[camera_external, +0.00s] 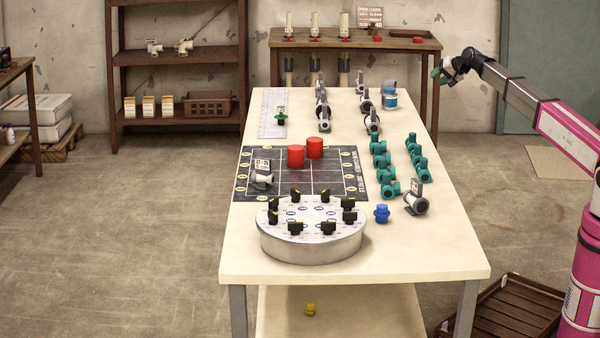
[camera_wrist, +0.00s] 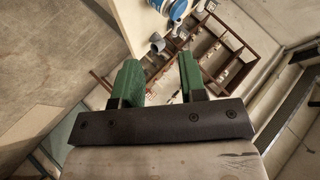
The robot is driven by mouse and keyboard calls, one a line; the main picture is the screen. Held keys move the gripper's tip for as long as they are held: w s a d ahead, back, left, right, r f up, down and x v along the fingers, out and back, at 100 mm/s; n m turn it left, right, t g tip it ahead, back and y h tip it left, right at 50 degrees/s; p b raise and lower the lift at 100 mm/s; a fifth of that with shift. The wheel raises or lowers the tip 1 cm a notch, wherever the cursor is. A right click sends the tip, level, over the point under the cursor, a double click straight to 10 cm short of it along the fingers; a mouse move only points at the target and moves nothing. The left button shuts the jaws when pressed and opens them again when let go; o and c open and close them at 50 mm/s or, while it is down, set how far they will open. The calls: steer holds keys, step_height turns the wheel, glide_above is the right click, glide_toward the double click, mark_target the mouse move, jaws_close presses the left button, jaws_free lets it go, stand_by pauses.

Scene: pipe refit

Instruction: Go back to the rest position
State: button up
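My gripper (camera_external: 441,72) is at the upper right in the external view, raised in the air beyond the right edge of the table. My arm reaches to it from the right side. In the wrist view my gripper (camera_wrist: 156,80) shows two green fingers set apart, with nothing between them. It touches nothing. The work table (camera_external: 420,262) stands in the middle of the external view, to the left of my gripper.
On the table are a round dial plate (camera_external: 310,243), red cylinders (camera_external: 314,148), a dark grid mat (camera_external: 296,190), teal fittings (camera_external: 380,160), a blue fitting (camera_external: 382,213) and a blue-and-white roll (camera_external: 389,97). A back bench (camera_external: 400,42) stands behind. A brown crate (camera_external: 515,308) lies on the floor.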

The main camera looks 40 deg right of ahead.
steer(key=s+d+f+m+t+h, duration=0.1)
steer(key=s+d+f, duration=0.1)
steer(key=s+d, duration=0.35)
steer(key=s+d+f+h, duration=0.1)
steer(key=s+d, duration=0.2)
steer(key=d, duration=0.5)
steer(key=s+a+f+n+g+y, duration=0.1)
steer(key=s+a+f+n+g, duration=0.2)
steer(key=a+f, duration=0.85)
steer(key=s+a+f+n+g+y, duration=0.1)
steer(key=s+a+f+n+g, duration=0.15)
steer(key=s+a+f, duration=0.65)
steer(key=s+a+f+n+g, duration=0.2)
steer(key=s+a+f+g, duration=0.1)
steer(key=s+a+f, duration=0.5)
steer(key=s+a+f+n+g+h, duration=0.1)
steer(key=s+a+f+n+g, duration=0.1)
steer(key=s+a+f, duration=0.6)
steer(key=a+g, duration=0.1)
steer(key=a, duration=0.4)
steer(key=shift+s+a+f, duration=0.3)
steer(key=shift+n, duration=0.25)
